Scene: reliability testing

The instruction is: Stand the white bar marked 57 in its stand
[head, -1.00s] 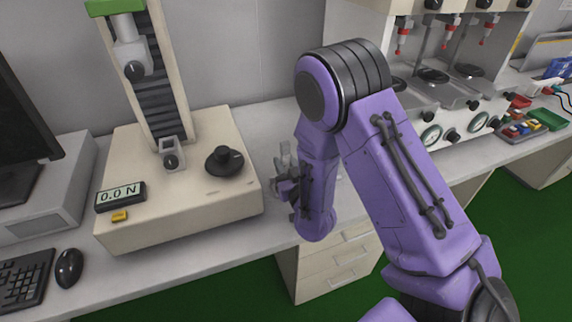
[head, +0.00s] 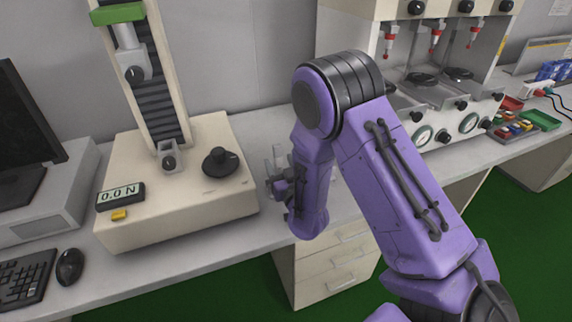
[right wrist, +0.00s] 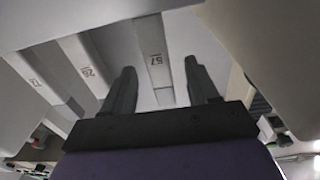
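The white bar marked 57 (right wrist: 151,40) shows in the right wrist view, in line with the gap between my right gripper's fingers. My right gripper (right wrist: 160,85) is open, with one dark finger to each side of the bar's line; I cannot tell whether either touches it. In the head view the right gripper (head: 273,184) is beside the beige test machine, mostly behind my own purple forearm. Small pale upright pieces (head: 277,155) show just beyond it, too small to identify. I cannot make out the stand clearly. My left gripper is not in view.
Bars marked 26 (right wrist: 88,70) and apparently 17 (right wrist: 38,82) lie left of bar 57. The beige test machine (head: 180,215) reading 0.0 N stands left of the gripper. A multi-station machine (head: 440,110) and coloured trays (head: 540,120) stand to the right.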

